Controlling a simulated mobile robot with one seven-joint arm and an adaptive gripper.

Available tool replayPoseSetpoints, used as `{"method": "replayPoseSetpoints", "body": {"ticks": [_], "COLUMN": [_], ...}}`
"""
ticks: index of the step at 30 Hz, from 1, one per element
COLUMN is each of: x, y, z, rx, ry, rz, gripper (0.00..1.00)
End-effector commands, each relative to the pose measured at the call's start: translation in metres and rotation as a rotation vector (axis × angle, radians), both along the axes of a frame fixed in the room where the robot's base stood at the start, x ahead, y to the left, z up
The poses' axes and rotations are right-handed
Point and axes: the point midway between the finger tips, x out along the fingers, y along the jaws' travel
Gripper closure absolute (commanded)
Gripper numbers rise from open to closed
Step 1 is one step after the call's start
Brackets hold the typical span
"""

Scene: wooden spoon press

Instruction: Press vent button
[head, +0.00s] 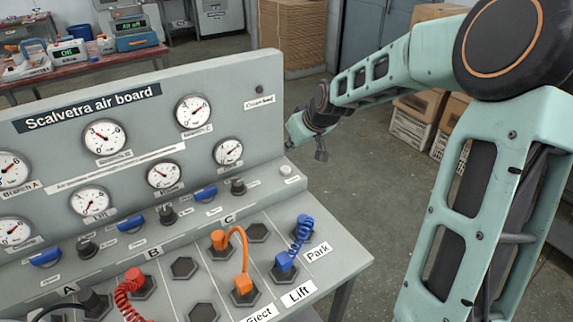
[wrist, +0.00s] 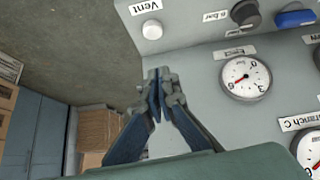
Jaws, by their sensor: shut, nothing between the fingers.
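The vent button is a small round white knob (wrist: 152,29) beside a label reading "Vent" in the wrist view. In the head view it is the pale knob (head: 286,170) at the right end of the board's ledge. My gripper (wrist: 158,73) is shut and empty, with its fingertips together just below the button in the wrist view and apart from it in the picture. In the head view my gripper (head: 321,155) hangs off the board's right edge, up and right of the button. The exact gap to the button cannot be told.
The grey air board (head: 225,105) carries several gauges, blue levers and dark knobs. Orange (head: 243,284), red (head: 134,280) and blue (head: 286,262) hoses plug into its lower deck. Open floor (head: 380,215) lies right of the board, with cardboard boxes (head: 427,105) behind.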

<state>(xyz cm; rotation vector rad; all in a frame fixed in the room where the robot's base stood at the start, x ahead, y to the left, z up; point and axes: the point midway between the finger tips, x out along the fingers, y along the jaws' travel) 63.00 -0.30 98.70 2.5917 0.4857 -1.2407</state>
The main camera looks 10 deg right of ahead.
Motion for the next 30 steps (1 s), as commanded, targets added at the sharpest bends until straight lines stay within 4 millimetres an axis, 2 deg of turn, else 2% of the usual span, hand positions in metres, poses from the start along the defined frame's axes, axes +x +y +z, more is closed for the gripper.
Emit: {"method": "replayPoseSetpoints", "body": {"ticks": [11, 18, 30], "x": [0.035, 0.032, 0.031], "y": [0.014, 0.009, 0.008], "z": [-0.050, -0.080, -0.087], "rx": [0.000, 0.000, 0.000], "ry": [0.002, 0.002, 0.001], "rz": [0.003, 0.000, 0.000], "gripper": [1.00, 1.00, 1.00]}}
